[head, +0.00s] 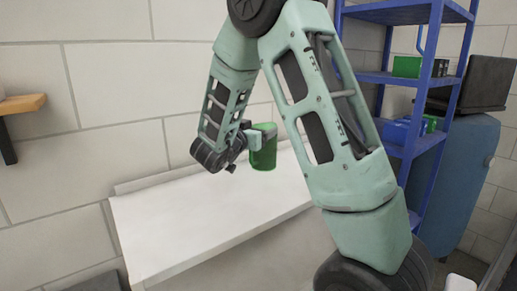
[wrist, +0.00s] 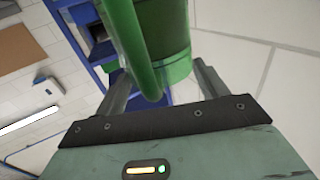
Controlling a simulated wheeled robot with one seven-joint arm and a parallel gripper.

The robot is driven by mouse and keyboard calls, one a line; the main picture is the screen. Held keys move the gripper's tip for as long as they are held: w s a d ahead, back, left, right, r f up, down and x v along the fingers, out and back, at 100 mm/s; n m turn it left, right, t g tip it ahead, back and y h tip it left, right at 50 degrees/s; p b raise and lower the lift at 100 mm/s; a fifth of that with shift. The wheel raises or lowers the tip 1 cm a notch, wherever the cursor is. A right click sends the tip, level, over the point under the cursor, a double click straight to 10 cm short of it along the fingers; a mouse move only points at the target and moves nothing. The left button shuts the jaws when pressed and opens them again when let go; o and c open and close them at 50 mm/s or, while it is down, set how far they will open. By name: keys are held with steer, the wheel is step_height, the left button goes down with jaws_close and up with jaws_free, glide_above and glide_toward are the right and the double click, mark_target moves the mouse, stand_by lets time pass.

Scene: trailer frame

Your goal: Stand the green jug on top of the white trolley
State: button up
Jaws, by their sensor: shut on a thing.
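The green jug (head: 264,153) is held by my gripper (head: 246,139) in the middle of the head view. It looks roughly upright, and my gripper comes to it from the left. In the wrist view the jug (wrist: 160,40) fills the top middle, with its handle toward the camera and my gripper's two fingers (wrist: 165,88) on either side of it. The white trolley (head: 190,225) shows as a broad white top below the jug. The jug appears over the right back part of this top; whether its base touches cannot be told. My arm hides the trolley's right end.
A blue shelf rack (head: 445,90) with green and blue boxes stands at the right. Beside it is a blue cabinet (head: 470,180) with a dark case (head: 480,85) on top. A wooden shelf (head: 22,104) juts from the left wall. The visible white top is bare.

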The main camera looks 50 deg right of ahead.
mark_target(258, 161)
steer(key=shift+f+p, duration=0.55)
steer(key=shift+f, duration=1.85)
steer(key=o, duration=2)
